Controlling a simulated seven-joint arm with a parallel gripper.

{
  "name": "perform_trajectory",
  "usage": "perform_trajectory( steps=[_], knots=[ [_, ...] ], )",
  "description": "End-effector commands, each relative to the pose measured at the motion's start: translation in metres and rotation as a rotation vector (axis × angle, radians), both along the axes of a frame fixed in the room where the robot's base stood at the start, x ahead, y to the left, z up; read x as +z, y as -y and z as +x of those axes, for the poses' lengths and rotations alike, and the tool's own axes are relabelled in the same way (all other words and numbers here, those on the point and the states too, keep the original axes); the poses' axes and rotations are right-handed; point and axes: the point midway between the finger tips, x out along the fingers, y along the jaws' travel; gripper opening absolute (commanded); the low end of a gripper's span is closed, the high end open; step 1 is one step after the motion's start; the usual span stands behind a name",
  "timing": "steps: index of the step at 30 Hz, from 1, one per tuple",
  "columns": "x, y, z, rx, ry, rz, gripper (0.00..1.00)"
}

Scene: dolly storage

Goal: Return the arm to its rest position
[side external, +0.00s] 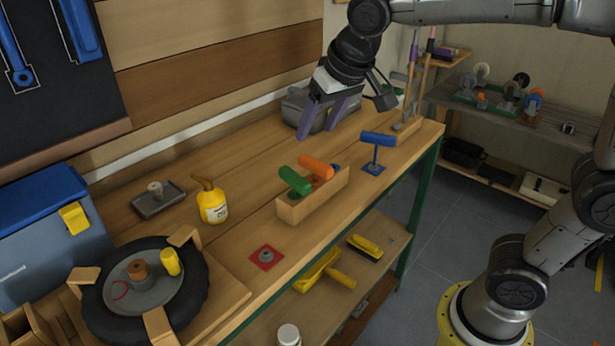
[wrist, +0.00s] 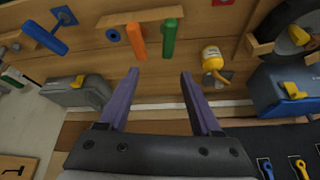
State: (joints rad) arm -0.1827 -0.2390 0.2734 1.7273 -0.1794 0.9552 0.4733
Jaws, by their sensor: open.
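My gripper (side external: 320,117) is open and empty, held above the back of the workbench (side external: 222,258). Its two purple fingers are spread apart in the wrist view (wrist: 159,84), with nothing between them. In the side view, part of the fingers overlaps a grey case (side external: 292,110) standing at the back of the bench; the case also shows at the left in the wrist view (wrist: 75,95). My arm reaches in from the upper right.
A wooden box (side external: 318,201) holds green and orange handled tools. A blue-handled tool (side external: 378,140) stands on a blue square. A yellow bottle (side external: 212,204), a tyre (side external: 197,290) and a blue toolbox (side external: 40,235) stand farther left. A pegboard (side external: 60,95) hangs on the wall.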

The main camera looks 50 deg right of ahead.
Motion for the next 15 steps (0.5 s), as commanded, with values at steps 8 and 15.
perform_trajectory(
  steps=[8,15],
  knots=[
    [0.008,0.041,-0.122,-0.017,0.094,0.026,0.66],
    [-0.043,0.041,-0.195,0.096,0.078,0.0,0.66]
  ],
)
